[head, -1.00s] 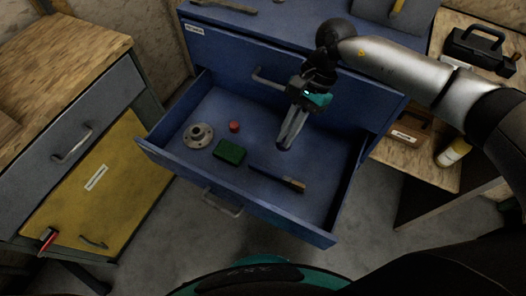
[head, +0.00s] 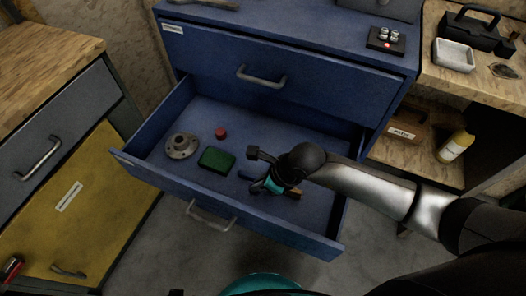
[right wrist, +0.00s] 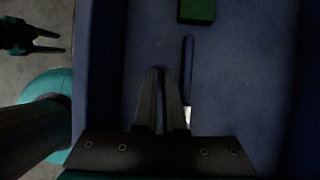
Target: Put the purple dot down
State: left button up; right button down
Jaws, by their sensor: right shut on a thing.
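My right gripper (head: 258,187) is low inside the open blue drawer, over its front right part, seen mostly from behind. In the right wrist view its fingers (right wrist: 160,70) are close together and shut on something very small. Only a faint dark bluish-purple trace shows between the tips, so I cannot make out the dot clearly.
The drawer also holds a grey metal flange (head: 181,146), a red cylinder (head: 221,133), a green block (head: 216,160) and a brush (right wrist: 188,65) beside my right fingers. The drawer's back left floor is clear. A workbench with a yellow door (head: 70,200) stands at left.

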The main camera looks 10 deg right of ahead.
jog(key=w+d+b, duration=0.4)
jog(key=w+d, duration=0.3)
jog(key=w, duration=0.4)
jog(key=b, duration=0.3)
send_over(277, 148)
jog(key=s+d, duration=0.1)
notch_tip(277, 148, down, 2)
jog(key=shift+s+d+f+b, duration=0.1)
jog(key=shift+s+b, duration=0.05)
jog(key=shift+b, duration=0.2)
jog(key=shift+d+f+b, duration=0.1)
jog(key=shift+f+b, duration=1.25)
jog(key=shift+f, duration=1)
pick_arm(q)
jog(key=w+d+r, duration=0.2)
jog(key=w+r, duration=0.1)
jog(key=r, duration=0.3)
jog(key=w+d+r+t, duration=0.1)
jog(key=w+r, duration=0.2)
jog(key=r, duration=0.3)
jog(key=w+d+r+t, duration=0.1)
jog(key=w+d+r, duration=0.1)
jog(key=w+r, duration=0.2)
jog(key=shift+d+r+h, duration=0.35)
jog(key=shift+r+h, duration=0.05)
jog(key=shift+r, duration=1.15)
jog(key=shift+r, duration=0.1)
pick_arm(e)
jog(key=shift+f, duration=0.2)
